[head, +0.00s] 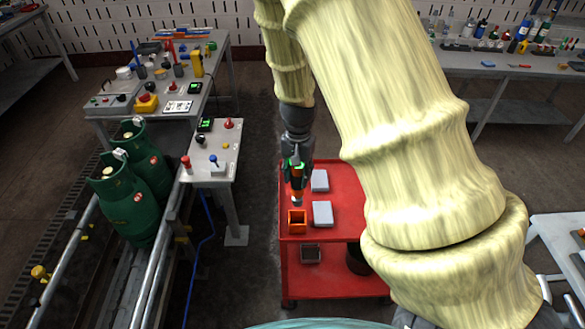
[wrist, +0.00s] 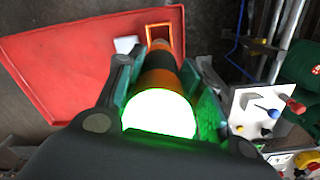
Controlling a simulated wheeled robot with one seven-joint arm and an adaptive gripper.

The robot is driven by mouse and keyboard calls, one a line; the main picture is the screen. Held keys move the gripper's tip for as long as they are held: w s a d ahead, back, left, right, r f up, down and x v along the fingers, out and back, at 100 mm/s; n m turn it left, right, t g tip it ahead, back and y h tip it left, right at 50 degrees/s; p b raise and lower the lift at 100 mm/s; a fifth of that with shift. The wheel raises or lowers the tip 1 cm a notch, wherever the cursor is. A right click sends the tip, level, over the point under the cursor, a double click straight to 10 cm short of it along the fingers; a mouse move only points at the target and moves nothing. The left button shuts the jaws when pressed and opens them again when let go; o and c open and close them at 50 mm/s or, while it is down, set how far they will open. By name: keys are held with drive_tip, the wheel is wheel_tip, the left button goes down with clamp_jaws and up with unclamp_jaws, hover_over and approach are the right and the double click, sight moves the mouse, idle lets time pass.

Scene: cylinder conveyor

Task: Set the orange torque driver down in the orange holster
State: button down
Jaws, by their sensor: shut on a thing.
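The orange torque driver (wrist: 160,77) is between the two fingers of my gripper (wrist: 162,95), which is shut on it. Its near end glows white-green in the wrist view. In the head view the driver (head: 297,189) hangs roughly upright below my gripper (head: 297,167), above the red cart. The orange holster (head: 297,222) is an open box on the cart's top, at its left side. The driver's lower tip shows just above and behind the holster's opening in the head view; contact cannot be told. In the wrist view the holster (wrist: 160,31) shows beyond the driver, partly hidden by it.
The red cart (head: 337,212) also carries grey-white boxes (head: 322,213) right of the holster. A small control table (head: 219,170) and green gas cylinders (head: 130,198) on the conveyor stand left. A cluttered bench (head: 160,95) is behind. My arm hides the cart's right side.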

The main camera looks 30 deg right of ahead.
sight(298, 185)
drive_tip(key=shift+a+r+p, duration=0.2)
drive_tip(key=shift+r+p, duration=0.2)
drive_tip(key=shift+p, duration=0.1)
drive_tip(key=shift+s+f+b, duration=0.1)
drive_tip(key=shift+f+b, duration=0.3)
drive_tip(key=shift+f, duration=0.1)
drive_tip(key=shift+s+d+f+b, duration=0.1)
drive_tip(key=shift+s+f+b, duration=0.25)
drive_tip(key=shift+s+f, duration=0.1)
drive_tip(key=shift+w+f+b, duration=0.15)
drive_tip(key=shift+f+b, duration=0.1)
drive_tip(key=shift+f, duration=0.35)
drive_tip(key=shift+w+f+b, duration=0.15)
drive_tip(key=shift+f+b, duration=0.1)
drive_tip(key=shift+f, duration=0.3)
drive_tip(key=shift+s+f, duration=0.2)
drive_tip(key=shift+f, duration=0.15)
drive_tip(key=shift+w, duration=0.1)
drive_tip(key=shift+p, duration=0.3)
